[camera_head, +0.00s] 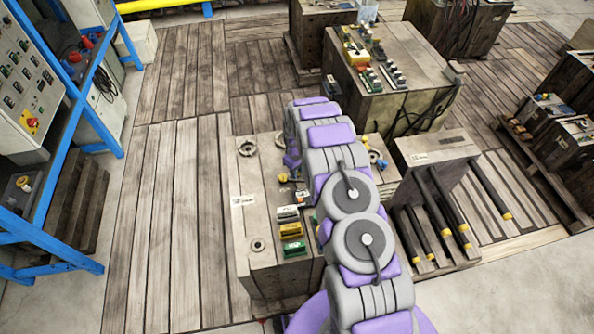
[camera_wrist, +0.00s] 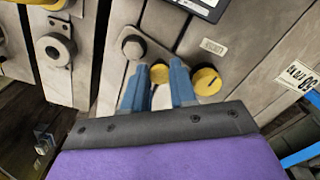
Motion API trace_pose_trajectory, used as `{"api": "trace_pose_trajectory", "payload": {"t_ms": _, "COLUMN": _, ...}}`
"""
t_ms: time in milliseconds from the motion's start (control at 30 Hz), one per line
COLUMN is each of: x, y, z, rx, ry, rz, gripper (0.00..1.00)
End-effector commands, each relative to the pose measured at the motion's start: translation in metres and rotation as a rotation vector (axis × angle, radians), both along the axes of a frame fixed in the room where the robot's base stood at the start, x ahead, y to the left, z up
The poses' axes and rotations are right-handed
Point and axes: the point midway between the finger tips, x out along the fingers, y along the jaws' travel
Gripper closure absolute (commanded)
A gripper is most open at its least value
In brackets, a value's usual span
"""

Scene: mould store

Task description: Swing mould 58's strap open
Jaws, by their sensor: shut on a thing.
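Mould 58 (camera_wrist: 232,65) fills much of the wrist view as a grey block with a label reading 58 at the right. A pale metal strap (camera_wrist: 112,72) with a round dark bolt (camera_wrist: 133,47) lies across its face. My gripper (camera_wrist: 160,78) has two blue fingers, one on each side of a yellow knob (camera_wrist: 159,73) beside the bolt, and is shut on it. The fingers partly hide the knob and the strap's lower part. A second yellow knob (camera_wrist: 207,82) sits just right of the right finger. In the head view my arm hides the gripper.
In the head view, a grey mould block (camera_head: 258,265) stands under my arm. A block with dark yellow-tipped rods (camera_head: 447,203) is to its right, and a block with coloured fittings (camera_head: 390,92) behind. Blue racking (camera_head: 62,150) stands left. Plank floor (camera_head: 165,220) lies clear between.

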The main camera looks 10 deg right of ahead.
Motion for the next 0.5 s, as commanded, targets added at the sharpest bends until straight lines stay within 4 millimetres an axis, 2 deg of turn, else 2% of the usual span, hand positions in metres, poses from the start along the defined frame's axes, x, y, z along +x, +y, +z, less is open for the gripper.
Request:
{"api": "trace_pose_trajectory", "payload": {"t_ms": 267, "x": 0.007, "y": 0.0, "z": 0.002, "rx": 0.001, "ry": -0.002, "rz": -0.167, "gripper": 1.0}}
{"api": "trace_pose_trajectory", "payload": {"t_ms": 500, "x": 0.015, "y": -0.004, "z": 0.002, "rx": 0.002, "ry": -0.006, "rz": -0.391, "gripper": 1.0}}
